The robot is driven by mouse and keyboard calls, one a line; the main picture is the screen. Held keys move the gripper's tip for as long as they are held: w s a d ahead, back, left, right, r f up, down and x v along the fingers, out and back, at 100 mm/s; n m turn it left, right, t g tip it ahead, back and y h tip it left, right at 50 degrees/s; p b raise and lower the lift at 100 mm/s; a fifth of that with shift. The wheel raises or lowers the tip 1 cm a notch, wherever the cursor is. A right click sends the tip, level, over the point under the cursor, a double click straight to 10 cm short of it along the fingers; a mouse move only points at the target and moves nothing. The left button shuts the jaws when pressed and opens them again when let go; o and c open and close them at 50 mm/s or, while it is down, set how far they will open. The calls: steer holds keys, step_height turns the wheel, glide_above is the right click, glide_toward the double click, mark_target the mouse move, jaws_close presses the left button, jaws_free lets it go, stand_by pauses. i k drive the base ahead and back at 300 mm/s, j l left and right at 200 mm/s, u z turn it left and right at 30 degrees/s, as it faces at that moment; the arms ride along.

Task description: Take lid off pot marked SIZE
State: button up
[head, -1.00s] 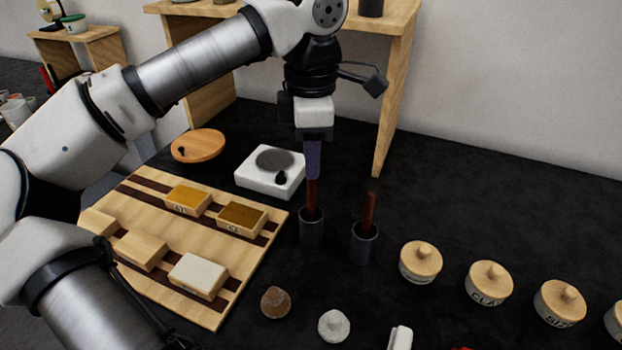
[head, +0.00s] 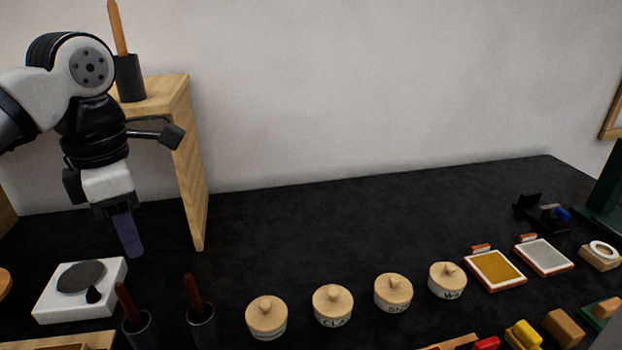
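Several small round pots with knobbed wooden lids stand in a row on the black tabletop. The third from the left (head: 393,292) has lettering on its front that seems to start with "SI"; its lid (head: 393,284) is on. The pot left of it (head: 333,306) has lettering like "CLA", and the rightmost (head: 447,281) starts with "W". The leftmost pot (head: 266,318) shows no readable label. My gripper (head: 128,240) points down at the left, well away from the pots. Only one purple finger face shows, so its opening is hidden.
A white hotplate-like block (head: 80,290) is at the left, with two dark holders with brown handles (head: 202,325) right of it. A wooden shelf (head: 188,160) stands behind my gripper. Two framed pads (head: 495,270) lie right of the pots. Tabletop behind the pots is clear.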

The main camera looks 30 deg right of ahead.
mark_target(393, 289)
steer(key=z, duration=1.25)
